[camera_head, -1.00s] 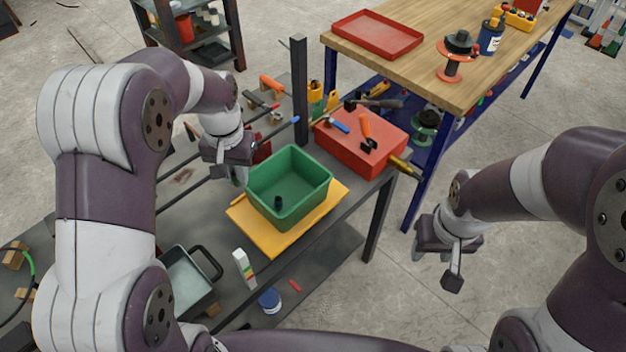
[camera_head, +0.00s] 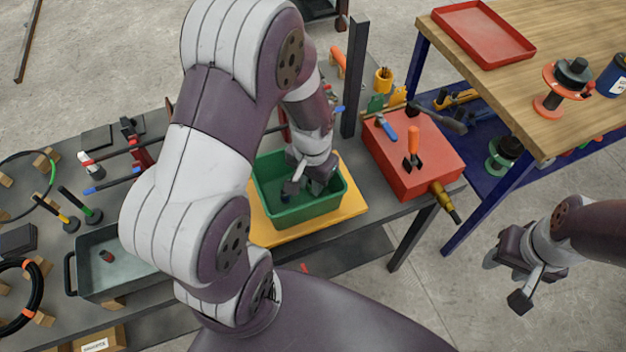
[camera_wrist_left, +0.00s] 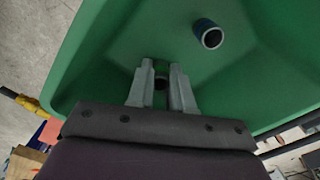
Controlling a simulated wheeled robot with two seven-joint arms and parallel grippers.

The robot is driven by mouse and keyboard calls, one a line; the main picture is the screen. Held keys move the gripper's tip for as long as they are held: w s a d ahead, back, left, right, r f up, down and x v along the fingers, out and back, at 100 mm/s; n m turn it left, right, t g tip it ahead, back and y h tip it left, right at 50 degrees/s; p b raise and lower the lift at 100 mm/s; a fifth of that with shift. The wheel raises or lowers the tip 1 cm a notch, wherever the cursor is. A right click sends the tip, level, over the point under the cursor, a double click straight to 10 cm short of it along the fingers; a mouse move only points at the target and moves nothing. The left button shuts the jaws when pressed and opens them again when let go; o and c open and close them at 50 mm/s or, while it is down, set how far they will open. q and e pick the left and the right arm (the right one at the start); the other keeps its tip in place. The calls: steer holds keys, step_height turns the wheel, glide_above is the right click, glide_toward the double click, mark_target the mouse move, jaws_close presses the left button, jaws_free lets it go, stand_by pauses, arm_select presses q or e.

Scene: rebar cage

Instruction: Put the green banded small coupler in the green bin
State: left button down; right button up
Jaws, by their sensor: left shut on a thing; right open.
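The green bin (camera_head: 262,187) stands on a yellow board (camera_head: 350,205) on the grey bench. My left gripper (camera_head: 303,184) reaches down into the bin's opening. In the left wrist view my left gripper (camera_wrist_left: 161,88) is shut on a small dark coupler with a green band (camera_wrist_left: 160,70), partly hidden by the fingers. The green bin (camera_wrist_left: 120,45) fills most of that view around it. Another dark coupler with a bluish rim (camera_wrist_left: 208,34) lies in the bin, apart from the fingers. My right gripper (camera_head: 515,265) is open and empty over the floor at right.
A grey metal tray (camera_head: 120,275) with a small reddish-dark piece (camera_head: 107,257) stands left of the bin. A red box (camera_head: 415,160) with tools on it is to the right. A dark post (camera_head: 355,80) rises behind. A wooden table (camera_head: 540,110) stands at upper right.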

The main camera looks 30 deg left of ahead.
arm_select(q)
steer(key=shift+s+a+f, duration=0.1)
steer(key=shift+s+a, duration=0.05)
steer(key=shift+a, duration=0.05)
steer(key=shift+f, duration=0.15)
steer(key=c, duration=1)
jaws_free()
step_height(320, 180, up, 12)
steer(key=shift+n+t, duration=0.6)
steer(key=shift+t, duration=0.1)
steer(key=shift+s+d+f+p, duration=0.15)
steer(key=shift+s+d+f, duration=0.25)
steer(key=shift+s, duration=0.3)
steer(key=shift+s+d+f+p, duration=0.1)
steer(key=shift+s+d+f, duration=0.25)
steer(key=shift+s, duration=0.35)
steer(key=shift+s+d+f+p, duration=0.15)
steer(key=shift+s+d+f, duration=0.25)
steer(key=shift+s, duration=0.3)
